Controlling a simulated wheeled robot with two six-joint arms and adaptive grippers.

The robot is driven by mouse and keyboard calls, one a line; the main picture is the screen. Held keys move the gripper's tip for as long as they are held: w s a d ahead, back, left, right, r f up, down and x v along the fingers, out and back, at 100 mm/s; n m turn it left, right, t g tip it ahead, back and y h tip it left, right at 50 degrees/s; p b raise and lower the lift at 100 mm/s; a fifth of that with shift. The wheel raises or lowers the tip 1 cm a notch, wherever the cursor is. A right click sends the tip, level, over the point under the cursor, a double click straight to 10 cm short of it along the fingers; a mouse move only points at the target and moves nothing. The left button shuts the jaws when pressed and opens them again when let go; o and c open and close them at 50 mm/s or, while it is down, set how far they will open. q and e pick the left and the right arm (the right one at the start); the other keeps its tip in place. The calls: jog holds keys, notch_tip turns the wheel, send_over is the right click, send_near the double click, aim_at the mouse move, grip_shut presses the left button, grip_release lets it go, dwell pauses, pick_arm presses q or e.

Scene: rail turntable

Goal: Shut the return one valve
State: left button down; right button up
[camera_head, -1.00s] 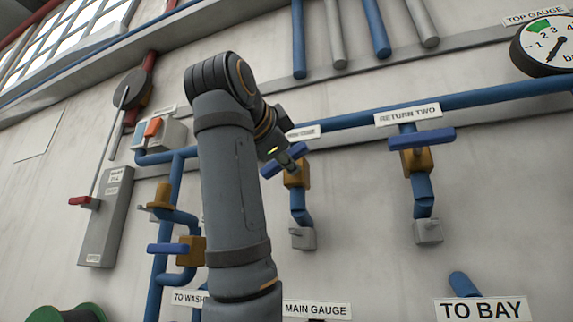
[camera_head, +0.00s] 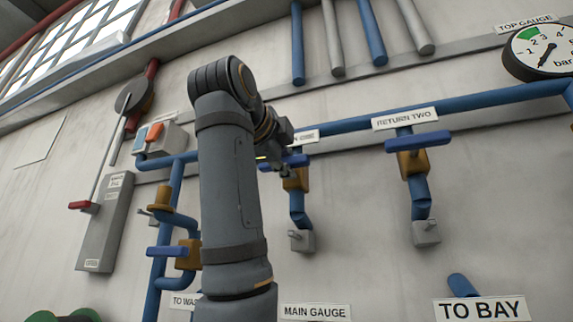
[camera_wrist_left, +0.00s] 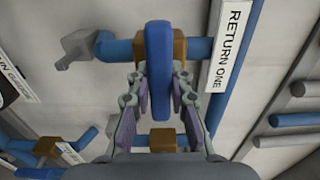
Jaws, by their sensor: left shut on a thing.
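The return one valve has a blue bar handle (camera_head: 298,160) on a brass-coloured body (camera_head: 295,180), with a blue pipe below it. Its label (camera_head: 305,136) is partly hidden by my left arm in the head view. The wrist view shows the RETURN ONE label (camera_wrist_left: 229,50) clearly. There the handle (camera_wrist_left: 157,75) lies across the pipe (camera_wrist_left: 200,48). My left gripper (camera_wrist_left: 158,90) has a finger on each side of the handle and is shut on it. In the head view the gripper (camera_head: 285,158) covers the handle's left part. My right gripper is not in view.
The RETURN TWO valve handle (camera_head: 417,141) is to the right, across its pipe. Another blue-handled valve (camera_head: 168,251) is at lower left. A grey box with an orange switch (camera_head: 154,132) and a lever with a red grip (camera_head: 83,206) are further left.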

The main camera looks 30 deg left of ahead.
pick_arm(q)
jog(key=shift+f, duration=0.1)
jog(key=c, duration=1.2)
grip_release()
jog(key=shift+s, duration=0.15)
jog(key=v, duration=0.7)
jog(key=shift+d, duration=0.15)
jog(key=shift+s, duration=0.15)
